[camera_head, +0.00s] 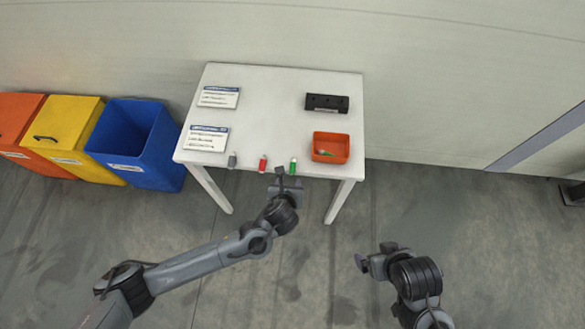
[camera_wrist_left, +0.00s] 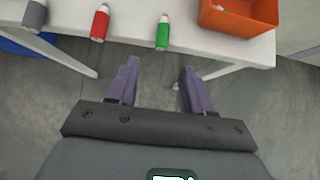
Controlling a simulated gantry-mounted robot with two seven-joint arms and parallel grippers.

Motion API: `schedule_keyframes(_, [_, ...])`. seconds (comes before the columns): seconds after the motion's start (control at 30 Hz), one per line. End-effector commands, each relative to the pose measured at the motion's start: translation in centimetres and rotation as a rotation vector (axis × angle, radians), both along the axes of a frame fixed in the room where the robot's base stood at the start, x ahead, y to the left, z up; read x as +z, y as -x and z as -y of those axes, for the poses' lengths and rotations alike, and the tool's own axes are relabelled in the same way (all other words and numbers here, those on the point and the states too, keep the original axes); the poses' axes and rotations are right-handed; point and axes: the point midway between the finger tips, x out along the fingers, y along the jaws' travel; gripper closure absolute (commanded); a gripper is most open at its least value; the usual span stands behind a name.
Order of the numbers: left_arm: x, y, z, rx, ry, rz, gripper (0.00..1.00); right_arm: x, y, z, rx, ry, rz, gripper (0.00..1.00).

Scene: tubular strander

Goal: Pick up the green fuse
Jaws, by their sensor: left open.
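In the left wrist view the green fuse (camera_wrist_left: 163,32) has a pale tip and is ahead of the fingers. My left gripper (camera_head: 286,175) is at the table's front edge, just short of the green fuse; its purple fingers (camera_wrist_left: 158,75) are apart with nothing between them. My right gripper (camera_head: 364,263) is low at the right, away from the table; its jaws are unclear.
An orange box (camera_head: 330,158) at the table's right front holds something green. A black block (camera_head: 326,103) is behind it. Two labelled cards (camera_head: 218,97) (camera_head: 206,139) lie at the left. Orange, yellow and blue bins (camera_head: 135,145) stand left of the table. The table's middle is clear.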

Motion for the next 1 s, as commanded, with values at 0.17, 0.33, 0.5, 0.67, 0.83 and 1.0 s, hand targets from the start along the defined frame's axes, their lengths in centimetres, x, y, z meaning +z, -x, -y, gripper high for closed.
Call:
schedule_keyframes(0.17, [-1.8, -1.7, 0.3, 0.003, 0.001, -0.002, 0.5, -0.4, 0.0, 0.0, 0.0, 0.0, 0.001, 0.0])
schedule_keyframes(0.33, [-2.8, -2.6, 0.4, 0.0, 0.001, -0.003, 0.5, -0.6, 0.0, 0.0, 0.0, 0.0, 0.0, 0.0])
schedule_keyframes(0.5, [-3.4, -3.2, 0.5, 0.002, 0.002, -0.004, 0.5, -0.8, 0.0, 0.0, 0.0, 0.0, 0.0, 0.0])
schedule_keyframes(0.67, [-4.7, -4.6, 0.8, 0.003, 0.004, -0.004, 0.5, -1.2, 0.0, 0.0, 0.0, 0.0, 0.0, 0.0])
schedule_keyframes(0.83, [-6.0, -6.0, 0.9, 0.002, 0.002, -0.004, 0.5, -1.6, 0.0, 0.0, 0.0, 0.0, -0.001, 0.0])
schedule_keyframes(1.0, [-6.4, -6.5, 1.0, 0.001, 0.002, -0.003, 0.5, -1.7, 0.0, 0.0, 0.0, 0.0, -0.001, 0.0])
